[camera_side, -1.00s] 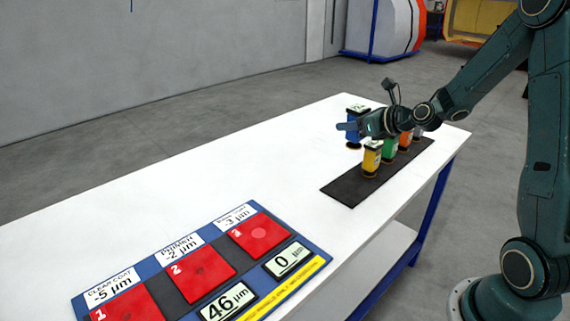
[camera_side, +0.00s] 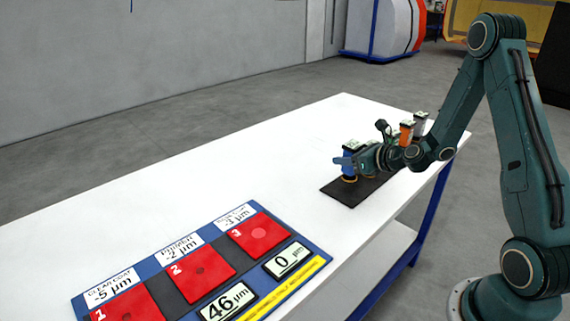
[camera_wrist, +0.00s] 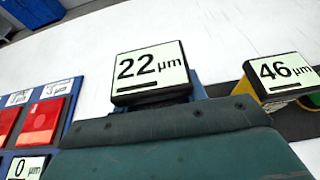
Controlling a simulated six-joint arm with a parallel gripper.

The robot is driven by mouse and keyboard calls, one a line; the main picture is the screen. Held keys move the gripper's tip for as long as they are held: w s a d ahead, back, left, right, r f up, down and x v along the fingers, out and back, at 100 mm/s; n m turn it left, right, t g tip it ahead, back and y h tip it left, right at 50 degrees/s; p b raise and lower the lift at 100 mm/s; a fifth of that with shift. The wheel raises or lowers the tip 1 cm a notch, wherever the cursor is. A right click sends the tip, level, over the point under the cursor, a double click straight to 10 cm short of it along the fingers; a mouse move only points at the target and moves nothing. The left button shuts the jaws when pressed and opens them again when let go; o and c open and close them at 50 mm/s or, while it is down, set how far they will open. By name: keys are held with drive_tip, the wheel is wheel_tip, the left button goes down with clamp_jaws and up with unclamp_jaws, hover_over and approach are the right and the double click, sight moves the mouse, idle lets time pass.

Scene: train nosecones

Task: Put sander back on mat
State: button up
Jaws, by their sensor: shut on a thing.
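My gripper (camera_side: 349,161) is shut on the blue sander (camera_side: 348,166) near the near-left end of the black mat (camera_side: 346,194). The sander is upright, its base low over or on the mat's left part; I cannot tell whether it touches. In the wrist view its screen (camera_wrist: 150,72) reads 22 µm, with a strip of blue body (camera_wrist: 198,91) beside it. A yellow sander (camera_wrist: 246,90) reading 46 µm is just to its right in that view. My gripper mostly hides the yellow sander in the side view.
An orange sander (camera_side: 406,133) and a grey sander (camera_side: 420,122) stand farther along the mat; the green one is hidden behind my arm. A blue panel with red pads (camera_side: 200,273) and displays lies at the table's near end. The white table (camera_side: 220,170) between is clear.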

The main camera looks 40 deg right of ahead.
sight(347, 168)
drive_tip(key=shift+f, duration=1.85)
drive_tip(key=shift+f, duration=0.1)
drive_tip(key=o, duration=0.9)
drive_tip(key=shift+f, duration=0.1)
drive_tip(key=shift+s+r, duration=0.1)
drive_tip(key=shift+r, duration=0.1)
drive_tip(key=shift+v, duration=3.7)
